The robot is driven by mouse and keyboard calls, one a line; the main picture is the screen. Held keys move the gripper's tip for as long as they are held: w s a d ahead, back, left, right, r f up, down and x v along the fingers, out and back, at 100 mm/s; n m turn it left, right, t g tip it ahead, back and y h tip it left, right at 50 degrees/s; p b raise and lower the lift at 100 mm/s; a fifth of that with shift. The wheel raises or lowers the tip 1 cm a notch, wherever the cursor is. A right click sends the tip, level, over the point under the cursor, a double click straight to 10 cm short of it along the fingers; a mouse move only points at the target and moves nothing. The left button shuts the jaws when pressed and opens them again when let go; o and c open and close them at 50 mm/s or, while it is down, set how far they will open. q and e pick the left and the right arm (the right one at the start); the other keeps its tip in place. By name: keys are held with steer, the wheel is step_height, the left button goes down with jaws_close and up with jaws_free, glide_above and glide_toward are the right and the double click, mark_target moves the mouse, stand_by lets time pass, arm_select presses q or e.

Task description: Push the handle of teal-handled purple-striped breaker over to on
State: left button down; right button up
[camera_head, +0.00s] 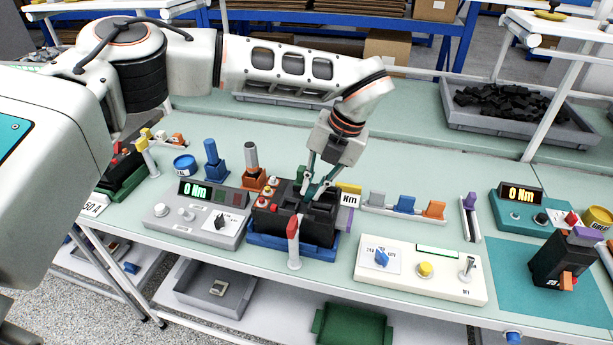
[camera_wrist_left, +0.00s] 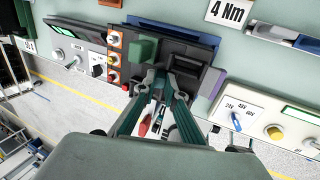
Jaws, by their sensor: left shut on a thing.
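The black breaker (camera_head: 318,222) sits upright in the blue-based test stand (camera_head: 268,244) at mid-table. In the left wrist view a purple stripe (camera_wrist_left: 212,84) shows along its right side. My left gripper (camera_head: 314,193) reaches down onto its top from above. In the left wrist view the dark green fingers (camera_wrist_left: 168,76) stand a little apart, shut on a dark part of the breaker. The teal handle cannot be told apart from the fingers. A green block (camera_wrist_left: 143,50) stands just behind the fingertips. My right gripper is not in view.
Red and orange buttons (camera_wrist_left: 113,59) line the stand's left side. A red-topped lever (camera_head: 293,232) stands in front. A grey meter box (camera_head: 195,215) is left, a white switch box (camera_head: 420,270) right. Another breaker with an orange handle (camera_head: 566,281) stands on the teal mat (camera_head: 510,290).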

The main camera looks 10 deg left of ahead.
arm_select(q)
steer(key=shift+d+f+y, duration=0.1)
steer(key=shift+d+y, duration=0.25)
steer(key=shift+y, duration=0.15)
steer(key=shift+d+f+y+p, duration=0.15)
steer(key=shift+d+y+p, duration=0.05)
steer(key=shift+y+p, duration=0.2)
steer(key=c, duration=2.3)
jaws_free()
steer(key=shift+f, duration=0.1)
steer(key=shift+c, duration=0.2)
steer(key=v, duration=0.7)
steer(key=shift+d+r, duration=0.15)
steer(key=shift+r, duration=0.05)
